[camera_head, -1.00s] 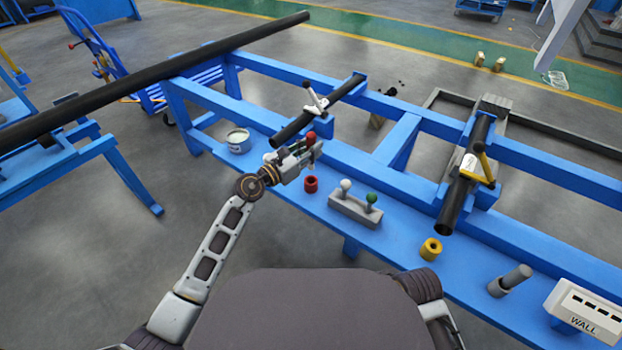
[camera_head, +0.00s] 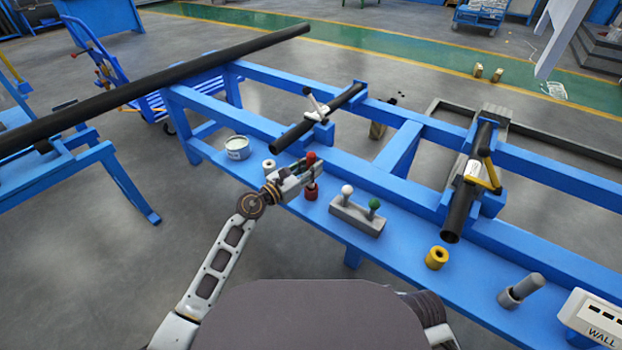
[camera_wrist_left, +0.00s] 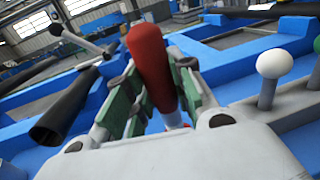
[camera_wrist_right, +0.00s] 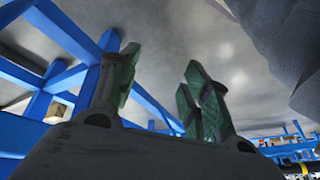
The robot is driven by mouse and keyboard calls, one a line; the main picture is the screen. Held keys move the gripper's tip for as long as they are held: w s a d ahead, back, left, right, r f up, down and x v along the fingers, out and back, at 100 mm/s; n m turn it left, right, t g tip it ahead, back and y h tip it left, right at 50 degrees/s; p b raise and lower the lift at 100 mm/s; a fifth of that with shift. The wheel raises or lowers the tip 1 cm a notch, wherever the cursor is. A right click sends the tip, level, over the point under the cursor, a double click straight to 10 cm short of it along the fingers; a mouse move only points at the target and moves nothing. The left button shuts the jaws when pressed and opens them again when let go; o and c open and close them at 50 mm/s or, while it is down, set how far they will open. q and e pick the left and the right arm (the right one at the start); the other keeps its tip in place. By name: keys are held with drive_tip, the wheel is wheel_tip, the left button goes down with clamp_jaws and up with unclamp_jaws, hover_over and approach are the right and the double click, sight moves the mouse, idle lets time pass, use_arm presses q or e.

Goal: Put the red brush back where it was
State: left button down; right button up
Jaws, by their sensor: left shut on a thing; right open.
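The red brush (camera_head: 311,158) stands roughly upright in my left gripper (camera_head: 304,174), which is shut on its handle. The red handle (camera_wrist_left: 152,62) also shows between the green-padded fingers in the left wrist view. A red round holder (camera_head: 311,192) sits on the blue bench shelf directly below the brush. Whether the brush's lower end is inside the holder or just above it, I cannot tell. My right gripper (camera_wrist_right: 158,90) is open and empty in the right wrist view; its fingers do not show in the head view.
A grey block (camera_head: 356,216) with white-topped and green-topped brushes stands right of the red holder. A white ring (camera_head: 268,165) and a tin (camera_head: 237,147) stand to the left. A clamped black pipe (camera_head: 320,118) lies behind. A yellow holder (camera_head: 437,258) is farther right.

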sight(311, 187)
use_arm(q)
drive_tip(key=shift+f+b, duration=0.3)
drive_tip(key=shift+f, duration=0.15)
wheel_tip(311, 187, down, 2)
drive_tip(key=shift+f+b, duration=0.1)
drive_tip(key=shift+b, duration=0.6)
drive_tip(key=shift+f, duration=0.5)
use_arm(e)
drive_tip(key=shift+t+y, duration=0.4)
drive_tip(key=shift+t, duration=0.1)
drive_tip(key=shift+w+a+f, duration=0.1)
drive_tip(key=shift+a+f, duration=0.15)
drive_tip(key=shift+f, duration=0.65)
drive_tip(key=shift+w+a+f, duration=0.1)
drive_tip(key=shift+a+f, duration=0.15)
drive_tip(key=shift+f, duration=0.6)
drive_tip(key=shift+w+a+f, duration=0.1)
drive_tip(key=shift+a+f, duration=0.15)
drive_tip(key=shift+f, duration=0.65)
use_arm(q)
drive_tip(key=shift+f+b, duration=0.1)
drive_tip(key=shift+b, duration=0.25)
use_arm(e)
drive_tip(key=shift+f, duration=0.1)
use_arm(q)
drive_tip(key=c, duration=1.2)
unclamp_jaws()
drive_tip(key=shift+c, duration=0.2)
use_arm(e)
drive_tip(key=shift+f, duration=0.1)
